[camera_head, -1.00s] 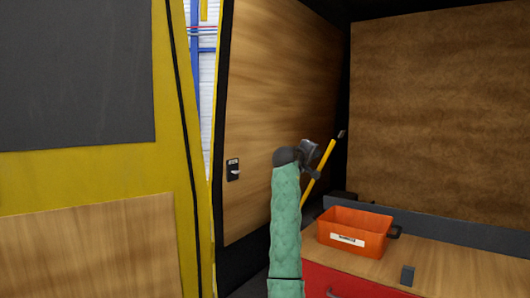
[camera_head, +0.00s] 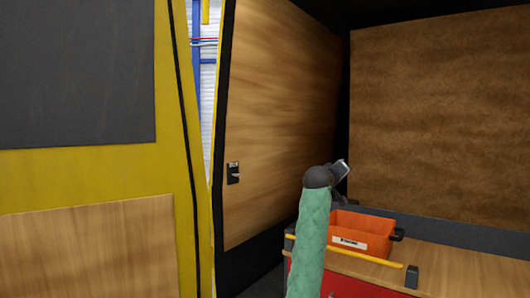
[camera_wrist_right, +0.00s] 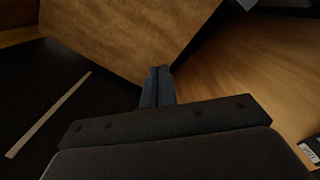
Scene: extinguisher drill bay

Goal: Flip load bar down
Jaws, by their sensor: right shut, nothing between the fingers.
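The load bar (camera_head: 365,257) is a thin yellow bar in the head view. It lies nearly level across the front of the wooden counter, passing behind my green-sleeved right arm. Its right end is at a small dark bracket (camera_head: 412,277). My right gripper (camera_head: 343,168) is up above the bar and apart from it, partly hidden behind the wrist. In the right wrist view its fingers (camera_wrist_right: 157,84) are together with nothing between them. My left gripper is out of view.
An orange bin (camera_head: 362,234) with a white label stands on the counter (camera_head: 465,270) just behind the bar. A wooden panel (camera_head: 275,120) with a dark latch (camera_head: 233,173) rises at the left. A pale strip (camera_wrist_right: 48,115) in the wrist view is unclear.

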